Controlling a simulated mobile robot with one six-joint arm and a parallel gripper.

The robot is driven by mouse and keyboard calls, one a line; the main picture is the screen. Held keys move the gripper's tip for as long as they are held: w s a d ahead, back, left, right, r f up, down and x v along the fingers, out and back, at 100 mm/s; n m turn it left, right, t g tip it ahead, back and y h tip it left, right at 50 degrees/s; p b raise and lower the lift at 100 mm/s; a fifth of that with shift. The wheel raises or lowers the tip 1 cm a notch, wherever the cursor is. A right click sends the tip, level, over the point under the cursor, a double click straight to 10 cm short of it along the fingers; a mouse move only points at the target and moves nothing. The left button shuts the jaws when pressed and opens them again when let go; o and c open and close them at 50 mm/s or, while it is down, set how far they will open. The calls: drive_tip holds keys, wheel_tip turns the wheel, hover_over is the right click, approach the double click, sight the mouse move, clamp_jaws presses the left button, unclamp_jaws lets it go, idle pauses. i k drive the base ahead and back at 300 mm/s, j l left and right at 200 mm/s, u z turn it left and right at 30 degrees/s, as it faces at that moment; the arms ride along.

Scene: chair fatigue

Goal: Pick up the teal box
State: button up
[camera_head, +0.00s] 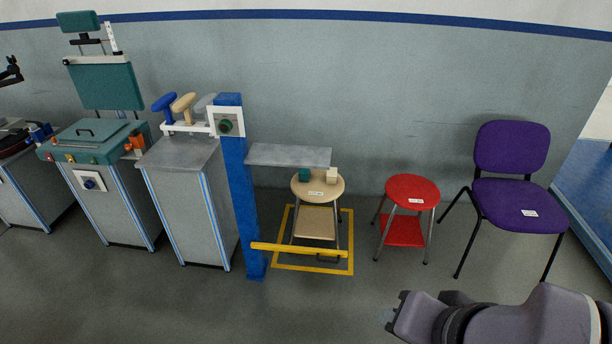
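A small teal box (304,175) is on the round wooden seat of a stool (318,188), toward the left of the seat. A grey shelf (280,155) extends just above and partly in front of it, so its top is hard to see. My gripper (388,316) is at the bottom right, in front of and well apart from the stool. It is small and dark in this view, and I cannot tell whether its fingers are open or shut.
A cream block (331,175) is beside the teal box. A blue post (243,190) and a yellow bar (300,249) stand close to the stool. A red stool (411,191) and a purple chair (512,170) are to the right. The front floor is clear.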

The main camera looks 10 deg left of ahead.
sight(304, 174)
drive_tip(key=i+l+u, duration=0.1)
drive_tip(key=i+u, duration=0.2)
drive_tip(key=i+l+u, duration=0.3)
drive_tip(key=i, duration=0.15)
drive_tip(key=i+l+u, duration=0.85)
drive_tip(key=i+l, duration=0.15)
drive_tip(key=i+l+u, duration=0.3)
drive_tip(key=l, duration=0.25)
drive_tip(key=i+l+u, duration=0.1)
drive_tip(key=l+u, duration=0.2)
drive_tip(key=l, duration=0.2)
drive_tip(key=i+l+u, duration=0.1)
drive_tip(key=l+u, duration=0.2)
drive_tip(key=l, duration=0.25)
